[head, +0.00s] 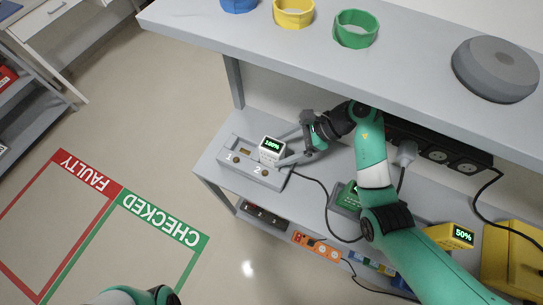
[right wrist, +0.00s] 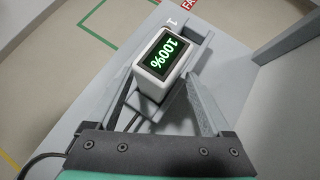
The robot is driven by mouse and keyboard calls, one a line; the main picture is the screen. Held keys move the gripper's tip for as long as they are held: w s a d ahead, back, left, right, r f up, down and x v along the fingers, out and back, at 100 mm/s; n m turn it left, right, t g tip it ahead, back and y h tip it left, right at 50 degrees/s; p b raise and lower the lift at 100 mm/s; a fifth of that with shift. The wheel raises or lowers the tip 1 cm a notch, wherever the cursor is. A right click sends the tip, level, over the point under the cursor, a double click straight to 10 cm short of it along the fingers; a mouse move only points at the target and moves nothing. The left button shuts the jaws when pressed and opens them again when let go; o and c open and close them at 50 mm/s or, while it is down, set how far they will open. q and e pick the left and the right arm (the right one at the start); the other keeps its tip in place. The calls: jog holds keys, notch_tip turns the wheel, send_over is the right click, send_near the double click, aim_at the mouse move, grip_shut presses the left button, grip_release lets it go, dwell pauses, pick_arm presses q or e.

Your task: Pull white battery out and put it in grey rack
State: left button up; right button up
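The white battery (head: 271,147) has a lit green "100%" display. It stands upright at the "2" end of the grey rack (head: 262,178), a low block marked 1 and 2 on the bench; I cannot tell how deep it sits. In the right wrist view the battery (right wrist: 163,65) stands between the fingers of my right gripper (right wrist: 168,90), with a visible gap to the right finger. My right gripper (head: 284,150) is open around the battery, reaching in from the right. Slot 1 shows no battery. My left gripper is out of view.
A yellow unit showing "50%" (head: 452,236) and a green unit (head: 346,197) stand right along the bench. A black socket strip (head: 440,153) runs behind. A shelf (head: 300,62) with coloured rings overhangs the bench. FAULTY and CHECKED floor areas lie left.

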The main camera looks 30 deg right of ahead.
jog(key=shift+w+a+f, duration=0.2)
jog(key=shift+a+f, duration=0.3)
jog(key=shift+r, duration=0.1)
grip_shut()
dwell(0.3)
